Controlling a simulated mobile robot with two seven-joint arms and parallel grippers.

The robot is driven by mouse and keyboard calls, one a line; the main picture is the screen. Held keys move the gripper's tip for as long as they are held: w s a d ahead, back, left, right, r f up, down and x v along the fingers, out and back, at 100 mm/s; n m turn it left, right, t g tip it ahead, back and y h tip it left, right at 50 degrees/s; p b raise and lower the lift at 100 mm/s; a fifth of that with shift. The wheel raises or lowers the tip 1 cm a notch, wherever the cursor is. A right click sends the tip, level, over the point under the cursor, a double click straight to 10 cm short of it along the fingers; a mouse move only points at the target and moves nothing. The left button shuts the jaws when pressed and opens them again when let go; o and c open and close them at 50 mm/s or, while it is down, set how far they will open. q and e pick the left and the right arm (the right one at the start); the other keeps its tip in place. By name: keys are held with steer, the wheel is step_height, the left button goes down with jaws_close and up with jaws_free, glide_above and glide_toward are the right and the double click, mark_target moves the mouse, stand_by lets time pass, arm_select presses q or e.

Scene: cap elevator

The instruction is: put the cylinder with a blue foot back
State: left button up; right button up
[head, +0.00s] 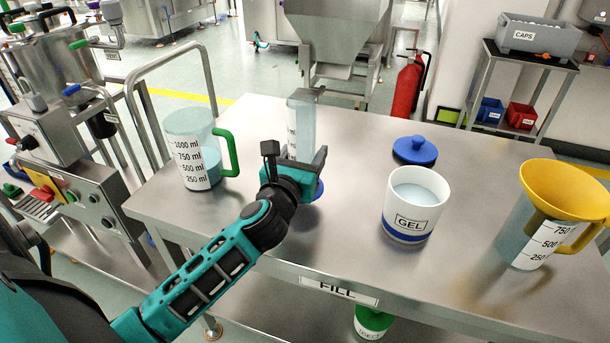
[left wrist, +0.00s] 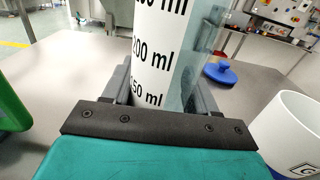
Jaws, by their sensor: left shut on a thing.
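The cylinder with a blue foot (head: 302,122) stands upright in my left gripper (head: 298,165), near the middle of the table. It is clear with a white scale panel. Part of its blue foot (head: 319,189) shows beside the gripper; whether the foot touches the table I cannot tell. In the left wrist view the cylinder (left wrist: 155,50) rises between the fingers of my left gripper (left wrist: 160,98), with its 50 ml mark just above the gripper body. The wrist view hides the foot. My right gripper is not in view.
A green-handled jug (head: 190,150) stands left of the cylinder. To the right stand a GEL pot (head: 412,222), a blue lid (head: 415,150) and a jug with a yellow funnel (head: 565,190). The FILL sign (head: 340,290) marks the table's front edge. Bare tabletop (head: 345,145) lies between cylinder and lid.

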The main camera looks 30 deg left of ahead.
arm_select(q)
steer(key=shift+f+b, duration=0.95)
steer(key=shift+f, duration=1.05)
steer(key=shift+f, duration=0.2)
steer(key=o, duration=1.2)
steer(key=shift+r, duration=0.3)
steer(key=v, duration=1)
steer(key=shift+s+d+f, duration=0.15)
steer(key=shift+s+f, duration=0.05)
steer(key=shift+s, duration=0.05)
steer(key=shift+s+d+r, duration=0.15)
steer(key=shift+s, duration=0.55)
